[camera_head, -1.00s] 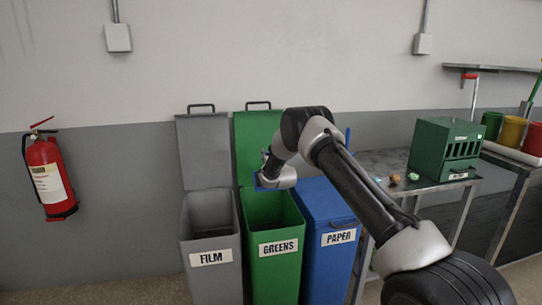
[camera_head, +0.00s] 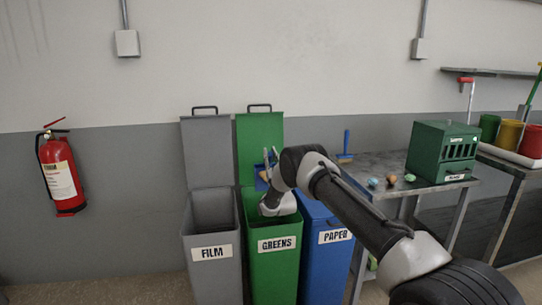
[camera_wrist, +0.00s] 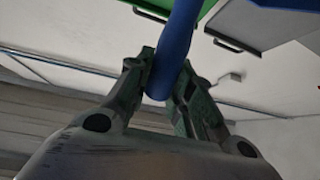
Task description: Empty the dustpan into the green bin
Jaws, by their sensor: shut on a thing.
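The green bin (camera_head: 277,262), labelled GREENS, stands between two other bins with its lid (camera_head: 259,140) up. My gripper (camera_head: 270,158) points upward above the bin's opening, and my wrist is low at the opening. In the wrist view my gripper (camera_wrist: 167,66) is shut on a smooth blue handle (camera_wrist: 179,40), which I take to be the dustpan's. A small blue part of the dustpan (camera_head: 261,183) shows beside my wrist in the head view. The pan's inside and anything in it are hidden by my arm.
A grey FILM bin (camera_head: 212,264) is open on the left; a blue PAPER bin (camera_head: 328,256) is on the right. A metal table (camera_head: 388,160) holds a blue-handled brush (camera_head: 346,147), a green box (camera_head: 441,153) and several small lumps. A fire extinguisher (camera_head: 61,174) hangs on the left wall.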

